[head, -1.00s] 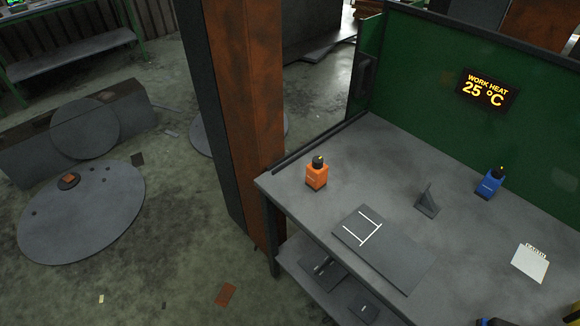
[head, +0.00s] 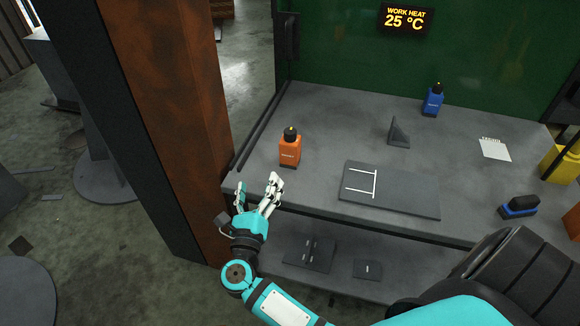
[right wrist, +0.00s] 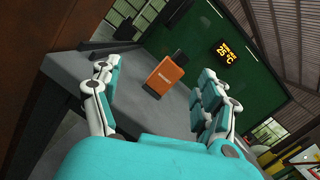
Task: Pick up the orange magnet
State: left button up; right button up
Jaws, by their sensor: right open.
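The orange magnet (head: 290,152) is an orange block with a black top. It stands upright near the left front of the grey table. It also shows in the right wrist view (right wrist: 166,78), slightly tilted in the picture, between and beyond my fingers. My right gripper (head: 257,192) is open and empty at the table's front left edge, just in front of the magnet and a little to its left. In the right wrist view its fingers (right wrist: 157,97) are spread wide, apart from the magnet. My left gripper is not in view.
A grey plate with white lines (head: 400,192) lies right of the magnet. A grey angled bracket (head: 398,132), a blue block (head: 433,101), a white card (head: 495,149) and a blue tool (head: 519,206) are farther right. A rusty pillar (head: 185,90) stands left of the table (head: 330,110).

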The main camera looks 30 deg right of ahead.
jog(key=s+d+r+m+g+h, duration=0.1)
jog(key=s+d+m+g, duration=0.15)
jog(key=m, duration=0.45)
send_near(290, 138)
jog(key=shift+g, duration=0.45)
jog(key=w+d, duration=0.1)
jog(key=w+d+f, duration=0.1)
jog(key=w, duration=0.1)
jog(key=w+d, duration=0.1)
jog(key=w, duration=0.1)
jog(key=shift+d+f, duration=0.3)
jog(key=shift+d, duration=0.05)
jog(key=shift+s+x, duration=0.25)
jog(key=shift+x, duration=2.6)
jog(key=shift+d+r, duration=0.1)
jog(key=shift+d, duration=0.05)
jog(key=shift+c, duration=0.3)
grip_shut()
jog(key=shift+w+r, duration=0.1)
